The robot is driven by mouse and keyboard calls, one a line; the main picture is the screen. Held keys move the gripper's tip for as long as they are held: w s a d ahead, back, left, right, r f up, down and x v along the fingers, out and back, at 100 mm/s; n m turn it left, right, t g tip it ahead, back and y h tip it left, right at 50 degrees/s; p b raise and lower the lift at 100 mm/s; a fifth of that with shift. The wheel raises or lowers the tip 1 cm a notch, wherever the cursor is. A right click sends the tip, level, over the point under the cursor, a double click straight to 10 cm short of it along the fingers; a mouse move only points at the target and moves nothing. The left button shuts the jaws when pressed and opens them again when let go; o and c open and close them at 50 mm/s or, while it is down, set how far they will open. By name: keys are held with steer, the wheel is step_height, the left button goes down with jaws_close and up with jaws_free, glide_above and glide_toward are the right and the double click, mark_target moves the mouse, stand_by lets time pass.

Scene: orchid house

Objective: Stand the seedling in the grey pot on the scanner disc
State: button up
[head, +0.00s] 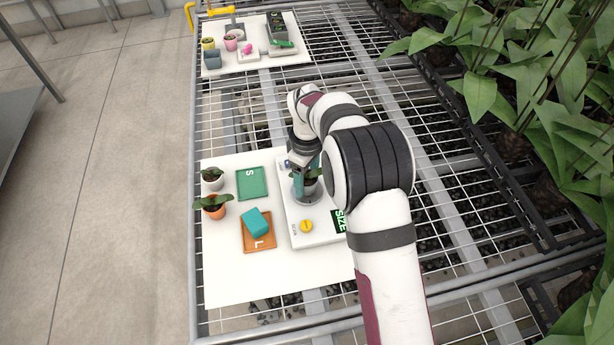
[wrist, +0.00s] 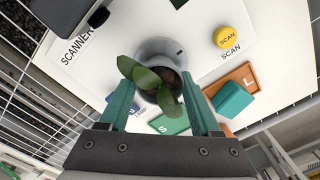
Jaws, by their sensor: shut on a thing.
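My gripper (head: 305,178) is shut on a dark grey pot (wrist: 178,96) with a green-leaved seedling (wrist: 150,80). In the wrist view the teal fingers stand on either side of the pot, and the leaves hide part of its rim. The grey scanner disc (head: 306,198) shows around and under the pot; it also shows in the wrist view (wrist: 156,46). The pot is over the disc and looks roughly upright. I cannot tell whether its base touches the disc. The white scanner (head: 312,238) has a yellow button (head: 306,226) and a black display (head: 339,221) reading SIZE.
Left of the scanner lie a green S tray (head: 252,183) and an orange L tray (head: 260,245) with a teal block (head: 257,222) on it. A pale pot (head: 212,184) and an orange pot (head: 215,211) with plants stand at the left edge. A second board (head: 290,60) holds more items.

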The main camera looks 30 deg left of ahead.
mark_target(307, 180)
steer(key=shift+f, duration=0.1)
steer(key=o, duration=1.4)
step_height(307, 180, up, 12)
steer(key=d+r+m, duration=0.6)
steer(key=d, duration=0.6)
steer(key=s+d+r+m, duration=0.2)
steer(key=s+d+m, duration=0.2)
steer(key=d, duration=0.4)
steer(key=s+d+f+m+y, duration=0.1)
steer(key=s+d+m, duration=0.5)
steer(key=s, duration=0.3)
steer(key=s+d+f+m, duration=0.2)
steer(key=s+d+m, duration=0.4)
steer(key=s, duration=0.3)
steer(key=shift+s+f+m+y, duration=0.2)
steer(key=shift+s+m+y, duration=0.15)
steer(key=shift+m, duration=0.45)
